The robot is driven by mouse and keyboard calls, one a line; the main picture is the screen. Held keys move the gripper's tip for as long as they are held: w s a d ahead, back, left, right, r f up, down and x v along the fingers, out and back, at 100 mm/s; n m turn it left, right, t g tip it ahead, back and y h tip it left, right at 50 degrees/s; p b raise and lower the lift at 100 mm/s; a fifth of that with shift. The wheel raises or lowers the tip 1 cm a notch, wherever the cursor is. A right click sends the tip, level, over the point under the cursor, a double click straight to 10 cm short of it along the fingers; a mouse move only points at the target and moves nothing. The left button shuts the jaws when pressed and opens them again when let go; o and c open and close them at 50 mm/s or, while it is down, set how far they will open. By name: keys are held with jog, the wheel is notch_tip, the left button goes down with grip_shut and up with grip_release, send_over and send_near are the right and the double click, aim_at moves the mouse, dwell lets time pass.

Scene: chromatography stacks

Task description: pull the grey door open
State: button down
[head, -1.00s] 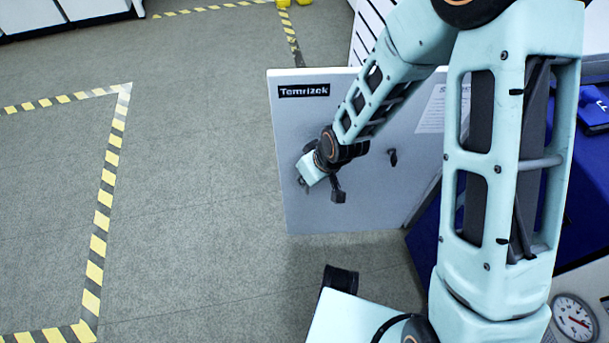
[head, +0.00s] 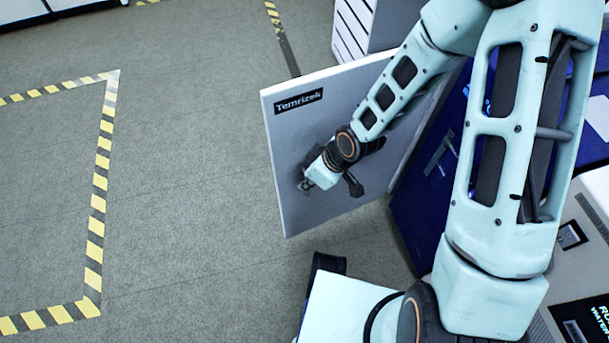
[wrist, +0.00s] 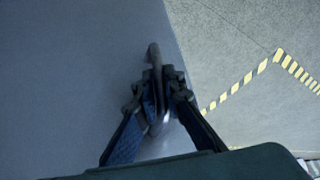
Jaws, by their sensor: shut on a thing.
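The grey door (head: 295,155) carries a black "Temrizek" label and stands swung out from the blue cabinet (head: 425,195), whose front shows to its right in the head view. My gripper (head: 305,186) is at the door's face, near its free left edge. In the wrist view the door (wrist: 70,70) fills the left side, and my gripper (wrist: 160,95) is shut on the small handle (wrist: 153,55) close to the door's edge. In the head view my wrist hides the handle. My forearm covers the door's right part.
Open grey floor (head: 190,150) lies left of the door. Yellow-black tape (head: 98,205) marks the floor further left. A white slatted unit (head: 352,25) stands behind the door. Light-coloured equipment (head: 585,235) is at the right.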

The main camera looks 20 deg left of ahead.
jog(key=shift+s+d, duration=0.15)
jog(key=shift+d, duration=0.05)
dwell(0.3)
jog(key=c, duration=2.3)
grip_release()
jog(key=v, duration=1.2)
jog(key=shift+d, duration=0.1)
